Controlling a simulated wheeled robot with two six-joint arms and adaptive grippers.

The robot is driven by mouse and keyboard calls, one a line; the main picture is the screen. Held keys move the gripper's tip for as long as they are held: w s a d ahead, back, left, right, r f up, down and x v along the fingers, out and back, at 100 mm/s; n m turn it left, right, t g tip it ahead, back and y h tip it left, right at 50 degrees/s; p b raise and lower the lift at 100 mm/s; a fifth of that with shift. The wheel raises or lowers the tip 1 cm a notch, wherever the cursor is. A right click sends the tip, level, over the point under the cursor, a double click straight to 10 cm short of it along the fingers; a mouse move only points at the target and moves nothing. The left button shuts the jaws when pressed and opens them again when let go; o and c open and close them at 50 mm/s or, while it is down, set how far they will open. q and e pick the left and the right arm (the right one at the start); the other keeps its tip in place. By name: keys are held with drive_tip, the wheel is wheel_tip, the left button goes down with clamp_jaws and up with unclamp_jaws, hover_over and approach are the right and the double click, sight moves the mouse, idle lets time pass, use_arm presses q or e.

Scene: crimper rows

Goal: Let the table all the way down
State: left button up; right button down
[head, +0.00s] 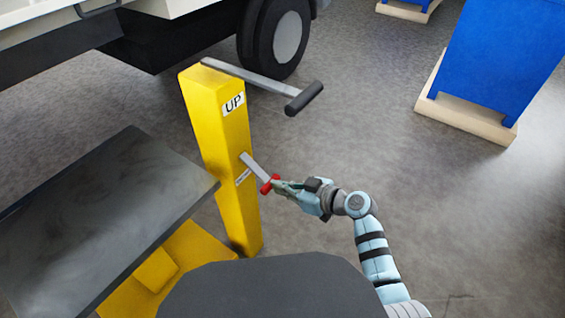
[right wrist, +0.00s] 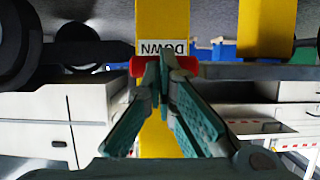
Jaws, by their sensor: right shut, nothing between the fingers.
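The lift table has a dark grey top (head: 100,215) at the left and a yellow post (head: 212,125) marked "UP". A grey lever with a red grip (head: 268,184) sticks out of the post low down, by a small label; the right wrist view shows a label reading "DOWN" (right wrist: 163,48) there. A longer grey lever with a black handle (head: 304,99) comes from the post's top. My right gripper (head: 277,186) is shut, its fingertips at the red grip; the red grip (right wrist: 137,67) shows on both sides of the fingertips in the right wrist view. My left gripper is not in view.
A truck with a dark wheel (head: 277,45) stands behind the post. A blue cabinet on a wooden base (head: 465,115) stands at the right. The yellow base (head: 175,270) lies under the table top. The grey floor right of the post is clear.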

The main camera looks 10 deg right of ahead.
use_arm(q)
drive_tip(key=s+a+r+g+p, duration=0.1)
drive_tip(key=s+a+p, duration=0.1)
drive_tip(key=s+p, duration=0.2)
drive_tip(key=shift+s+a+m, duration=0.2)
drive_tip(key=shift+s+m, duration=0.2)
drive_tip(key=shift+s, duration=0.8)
use_arm(e)
drive_tip(key=f+v, duration=0.1)
drive_tip(key=v, duration=1.2)
drive_tip(key=shift+s+d+f, duration=0.2)
drive_tip(key=shift+d+f, duration=0.1)
